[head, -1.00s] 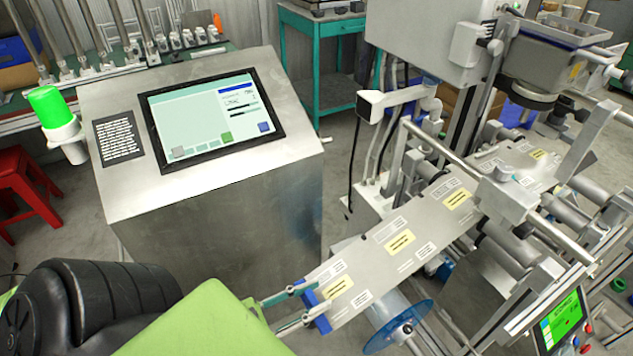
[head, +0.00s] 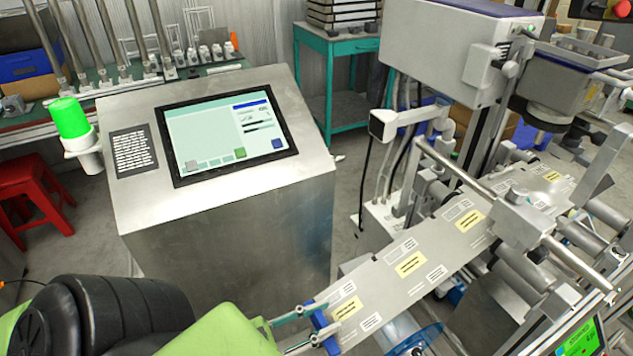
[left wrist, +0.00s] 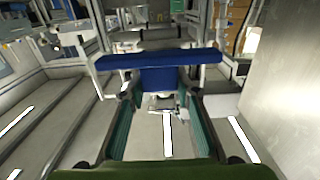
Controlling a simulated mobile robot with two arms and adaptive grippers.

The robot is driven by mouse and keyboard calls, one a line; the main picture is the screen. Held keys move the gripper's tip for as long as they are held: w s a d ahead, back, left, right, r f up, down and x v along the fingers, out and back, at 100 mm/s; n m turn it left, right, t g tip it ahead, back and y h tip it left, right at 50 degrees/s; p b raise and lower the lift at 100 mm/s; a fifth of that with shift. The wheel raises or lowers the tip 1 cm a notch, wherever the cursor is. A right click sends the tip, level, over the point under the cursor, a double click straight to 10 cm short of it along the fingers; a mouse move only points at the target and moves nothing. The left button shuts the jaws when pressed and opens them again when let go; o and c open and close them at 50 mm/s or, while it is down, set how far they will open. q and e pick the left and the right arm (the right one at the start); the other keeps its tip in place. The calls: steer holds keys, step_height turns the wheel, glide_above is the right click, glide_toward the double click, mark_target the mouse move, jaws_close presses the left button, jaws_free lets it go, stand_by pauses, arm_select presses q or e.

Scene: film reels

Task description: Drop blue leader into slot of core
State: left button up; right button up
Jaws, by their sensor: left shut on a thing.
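The blue leader (head: 325,328) is a blue strip across the near end of a grey printed web. My left gripper (head: 312,325) comes in from the bottom left and is shut on this leader. In the left wrist view the leader shows as a wide blue bar (left wrist: 160,60) in front of my teal fingers (left wrist: 160,95). A translucent blue disc (head: 415,338) sits just right of and below the web's end, partly cut off by the bottom edge. The core and its slot cannot be made out clearly. My right gripper is not in view.
The grey web (head: 412,264) runs up right over rollers into a labelling machine (head: 450,50). A steel console with a screen (head: 228,130) stands left of the web. A red stool (head: 35,190) and a teal table (head: 335,60) stand farther back.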

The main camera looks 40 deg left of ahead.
arm_select(q)
steer(key=w+d+f+b, duration=0.2)
steer(key=w+d+f, duration=0.1)
steer(key=w, duration=0.6)
steer(key=shift+w+d+f, duration=0.15)
steer(key=shift+w+d, duration=0.05)
steer(key=shift+d, duration=0.05)
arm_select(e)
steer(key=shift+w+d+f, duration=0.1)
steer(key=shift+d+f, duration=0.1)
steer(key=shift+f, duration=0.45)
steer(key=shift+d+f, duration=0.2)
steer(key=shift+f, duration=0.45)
arm_select(q)
steer(key=w+d+f+b, duration=0.3)
steer(key=w+b, duration=0.1)
steer(key=w, duration=0.5)
steer(key=shift+f, duration=0.2)
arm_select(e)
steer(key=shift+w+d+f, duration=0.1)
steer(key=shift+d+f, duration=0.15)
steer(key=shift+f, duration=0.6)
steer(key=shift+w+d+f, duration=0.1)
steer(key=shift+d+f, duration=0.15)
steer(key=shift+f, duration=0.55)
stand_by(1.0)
